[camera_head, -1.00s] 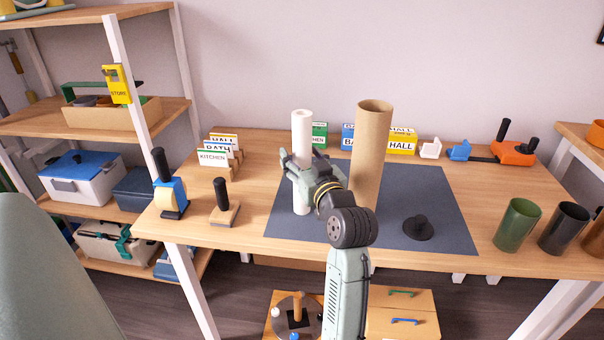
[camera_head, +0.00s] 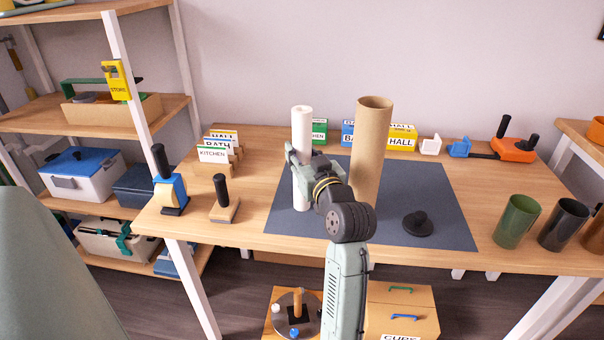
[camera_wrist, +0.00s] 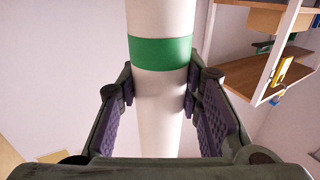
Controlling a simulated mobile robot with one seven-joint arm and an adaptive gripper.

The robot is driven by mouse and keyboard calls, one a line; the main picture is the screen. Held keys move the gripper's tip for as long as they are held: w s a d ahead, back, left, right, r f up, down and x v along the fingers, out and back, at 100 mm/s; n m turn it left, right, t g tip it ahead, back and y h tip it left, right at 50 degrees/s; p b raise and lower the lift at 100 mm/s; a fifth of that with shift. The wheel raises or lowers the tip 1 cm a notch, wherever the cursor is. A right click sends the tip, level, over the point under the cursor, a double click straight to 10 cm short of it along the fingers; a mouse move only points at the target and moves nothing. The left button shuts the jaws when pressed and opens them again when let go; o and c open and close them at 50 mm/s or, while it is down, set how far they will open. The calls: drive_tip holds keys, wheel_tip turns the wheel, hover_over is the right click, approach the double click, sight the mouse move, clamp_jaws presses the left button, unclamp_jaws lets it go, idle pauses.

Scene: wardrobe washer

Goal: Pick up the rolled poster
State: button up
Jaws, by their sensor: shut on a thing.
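The rolled poster (camera_head: 302,125) is a white upright roll over the dark mat on the table. In the wrist view the poster (camera_wrist: 160,110) runs upright between the finger pads, with a green band (camera_wrist: 160,53) around it. My gripper (camera_head: 300,165) is shut on the roll around its middle; it also shows in the wrist view (camera_wrist: 160,95). The head view does not clearly show whether the poster's lower end touches the mat. A wide brown cardboard tube (camera_head: 371,150) stands upright just right of my gripper, and my arm hides part of its base.
The dark mat (camera_head: 445,225) has a black round cap (camera_head: 417,223) on it. Labelled boxes (camera_head: 402,137) stand behind the tube. A green cup (camera_head: 516,221) is at right. A stamp-like block (camera_head: 224,202) and card holder (camera_head: 217,150) are at left. Shelves (camera_head: 60,120) stand further left.

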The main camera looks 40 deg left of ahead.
clamp_jaws()
drive_tip(key=shift+r, duration=0.1)
